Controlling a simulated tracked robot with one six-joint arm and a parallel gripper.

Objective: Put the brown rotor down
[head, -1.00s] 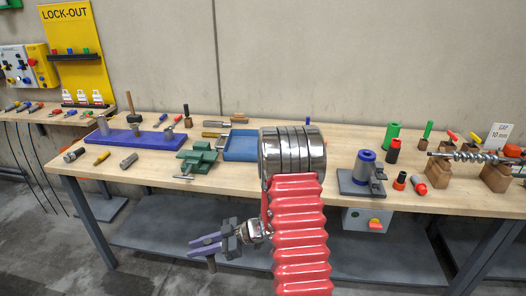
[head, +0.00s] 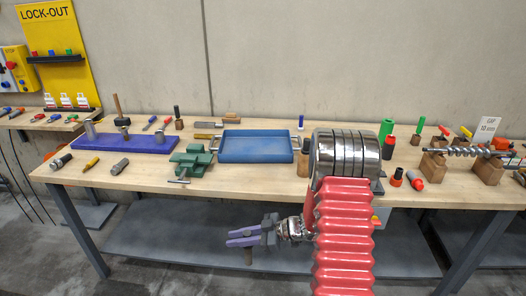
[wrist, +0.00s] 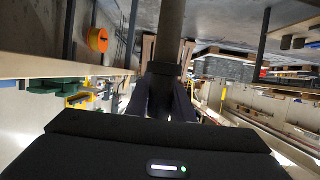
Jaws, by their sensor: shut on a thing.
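My gripper (head: 234,238) has purple fingers that point left, in front of the workbench and below its top. It is shut on the brown rotor (head: 248,257), whose short dark lower end shows under the fingers. In the wrist view the rotor (wrist: 171,35) is a dark brownish shaft running up from between the fingers (wrist: 171,95), with a wider dark collar near them. The part of the rotor inside the jaws is hidden. The rotor touches no surface that I can see.
On the workbench (head: 245,185) stand a blue tray (head: 257,158), a green vise (head: 192,160) and a purple board (head: 110,142) with metal posts. My red sleeve and metal arm hide part of the right side. Bare wood runs along the front edge left of my arm.

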